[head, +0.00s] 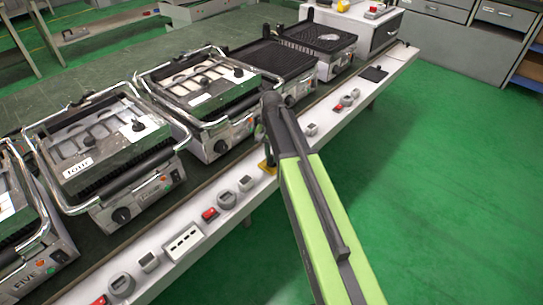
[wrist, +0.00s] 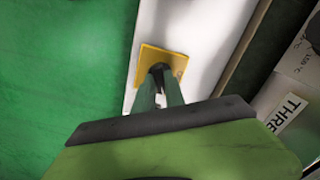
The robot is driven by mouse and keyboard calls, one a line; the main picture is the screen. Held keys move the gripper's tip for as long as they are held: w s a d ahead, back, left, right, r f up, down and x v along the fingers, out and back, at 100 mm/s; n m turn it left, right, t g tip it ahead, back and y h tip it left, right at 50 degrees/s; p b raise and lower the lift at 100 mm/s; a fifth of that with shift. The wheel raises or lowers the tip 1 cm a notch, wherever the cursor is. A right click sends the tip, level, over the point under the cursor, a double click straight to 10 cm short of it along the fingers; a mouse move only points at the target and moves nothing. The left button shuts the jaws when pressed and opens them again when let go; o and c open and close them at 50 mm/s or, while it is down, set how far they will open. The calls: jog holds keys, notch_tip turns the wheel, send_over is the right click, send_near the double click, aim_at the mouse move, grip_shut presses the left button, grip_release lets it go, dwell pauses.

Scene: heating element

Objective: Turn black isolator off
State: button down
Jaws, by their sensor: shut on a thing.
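The black isolator (wrist: 158,67) is a dark knob on a square yellow plate (wrist: 178,62), set on the white strip along the bench front. In the head view only a bit of the yellow plate (head: 267,168) shows beside my arm, and my arm hides the knob. My gripper (wrist: 160,78) is over the plate, its fingers shut on the knob, which they mostly cover. The turn position of the knob cannot be told.
Contact grills (head: 105,150) stand in a row behind the white strip (head: 215,225). Along the strip are red switches (head: 209,214), round grey dials (head: 227,200) and a white socket block (head: 183,241). Green floor (head: 430,190) lies open in front.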

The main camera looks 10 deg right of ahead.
aim_at(272, 158)
jog(key=n, duration=0.6)
jog(key=shift+n, duration=0.3)
jog(key=n, duration=0.5)
jog(key=shift+n, duration=0.3)
jog(key=c, duration=1.4)
grip_release()
notch_tip(272, 158, up, 18)
jog(key=p, duration=1.7)
jog(key=shift+f, duration=0.25)
